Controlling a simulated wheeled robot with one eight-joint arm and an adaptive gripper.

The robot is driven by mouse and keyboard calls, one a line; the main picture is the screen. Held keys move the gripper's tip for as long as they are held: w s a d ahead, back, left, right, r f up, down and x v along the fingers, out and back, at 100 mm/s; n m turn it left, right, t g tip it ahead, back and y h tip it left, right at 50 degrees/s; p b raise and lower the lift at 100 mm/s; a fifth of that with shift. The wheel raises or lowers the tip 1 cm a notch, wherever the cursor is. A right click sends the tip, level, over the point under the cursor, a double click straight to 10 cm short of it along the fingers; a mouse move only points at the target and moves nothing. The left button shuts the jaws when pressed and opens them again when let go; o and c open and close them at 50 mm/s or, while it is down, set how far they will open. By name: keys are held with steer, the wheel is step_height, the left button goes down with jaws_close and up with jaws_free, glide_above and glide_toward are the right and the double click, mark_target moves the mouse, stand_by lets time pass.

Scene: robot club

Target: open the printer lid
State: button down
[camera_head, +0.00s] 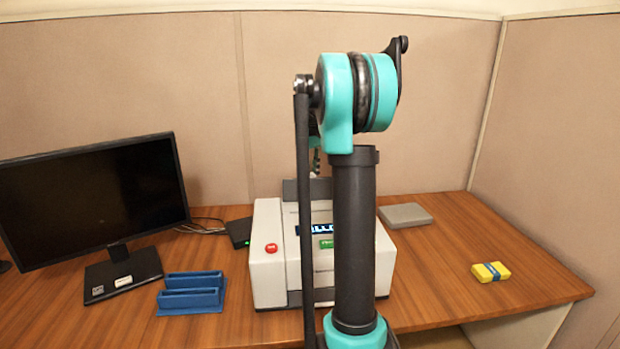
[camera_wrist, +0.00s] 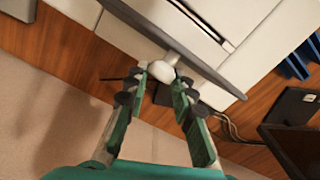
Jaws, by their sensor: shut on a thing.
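The white printer (camera_head: 268,287) stands on the desk in the head view, with a red button and a green button; my arm covers its middle and right part. A dark grey panel (camera_head: 290,190) rises at its back edge. In the wrist view this panel (camera_wrist: 218,80) is a thin slanted bar across the white printer top (camera_wrist: 232,18). My gripper (camera_wrist: 160,82) is shut on a small white knob (camera_wrist: 160,71) at the panel's edge. In the head view my gripper is mostly hidden behind my arm. How far the lid stands open is hard to tell.
A monitor (camera_head: 95,195) and a blue slotted holder (camera_head: 192,292) stand left of the printer. A black box (camera_head: 238,232) with cables is beside it. A grey flat box (camera_head: 405,215) and a yellow block (camera_head: 490,271) lie right. Partition walls (camera_head: 430,100) close the back.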

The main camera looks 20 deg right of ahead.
steer(key=shift+w+d+f, duration=0.2)
steer(key=shift+w+d, duration=0.15)
steer(key=shift+w, duration=0.25)
steer(key=shift+w+d+f, duration=0.15)
steer(key=shift+w+d, duration=0.15)
steer(key=shift+w, duration=0.25)
steer(key=shift+w+d+f+g, duration=0.15)
steer(key=shift+w+f+g, duration=0.15)
steer(key=shift+w+f, duration=0.3)
steer(key=shift+w+d+f+g, duration=0.15)
steer(key=shift+w+f+g, duration=0.2)
steer(key=shift+w, duration=0.45)
steer(key=shift+f, duration=0.1)
steer(key=c, duration=1.3)
jaws_free()
steer(key=shift+w+d+f, duration=0.1)
steer(key=shift+w, duration=0.05)
steer(key=shift+o, duration=0.2)
